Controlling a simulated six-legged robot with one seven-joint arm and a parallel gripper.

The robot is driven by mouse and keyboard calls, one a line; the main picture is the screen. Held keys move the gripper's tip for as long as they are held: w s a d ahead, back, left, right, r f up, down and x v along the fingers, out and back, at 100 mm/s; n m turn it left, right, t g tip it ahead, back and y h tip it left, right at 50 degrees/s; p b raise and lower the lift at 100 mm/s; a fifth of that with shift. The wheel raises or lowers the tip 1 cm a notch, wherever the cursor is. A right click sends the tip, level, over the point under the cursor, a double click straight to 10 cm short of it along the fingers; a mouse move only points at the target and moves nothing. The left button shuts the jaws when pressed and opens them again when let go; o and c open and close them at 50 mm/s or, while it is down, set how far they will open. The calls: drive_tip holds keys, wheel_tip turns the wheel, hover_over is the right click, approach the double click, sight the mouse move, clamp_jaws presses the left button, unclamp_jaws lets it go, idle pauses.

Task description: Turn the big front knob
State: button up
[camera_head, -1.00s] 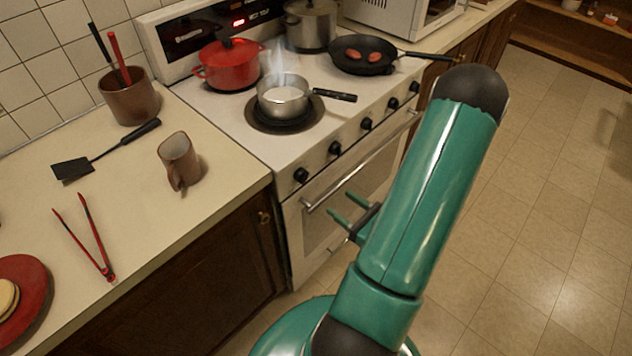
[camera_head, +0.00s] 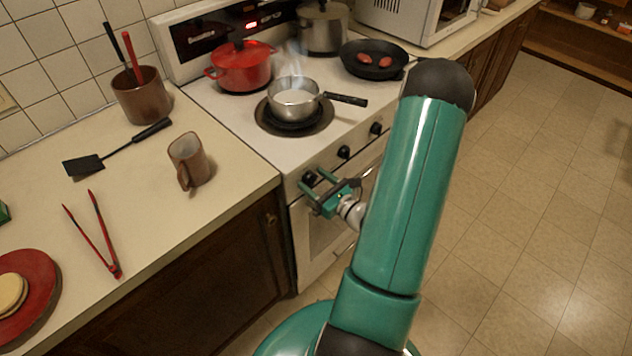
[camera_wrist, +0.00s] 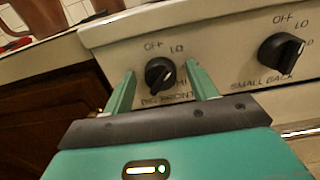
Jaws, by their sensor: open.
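The big front knob (camera_wrist: 160,74) is a black round knob on the white stove front, with OFF, LO and HI marks and a partly hidden "BIG FRONT" label below it. In the head view the knob (camera_head: 309,178) is the leftmost on the panel. My gripper (camera_wrist: 160,80) is open, with one green finger on each side of the knob in the wrist view. In the head view my gripper (camera_head: 316,180) is at the stove front by this knob. I cannot tell whether the fingers touch it.
The small back knob (camera_wrist: 281,53) is just to the right. A steaming saucepan (camera_head: 297,102) sits on the front burner, its handle pointing right. A brown mug (camera_head: 190,160) stands on the left counter.

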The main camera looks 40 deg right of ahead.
drive_tip(key=c, duration=1)
drive_tip(key=shift+n, duration=0.5)
drive_tip(key=o, duration=1)
drive_tip(key=shift+s, duration=0.15)
drive_tip(key=s, duration=1.3)
drive_tip(key=shift+s+d, duration=0.15)
drive_tip(key=shift+s, duration=0.15)
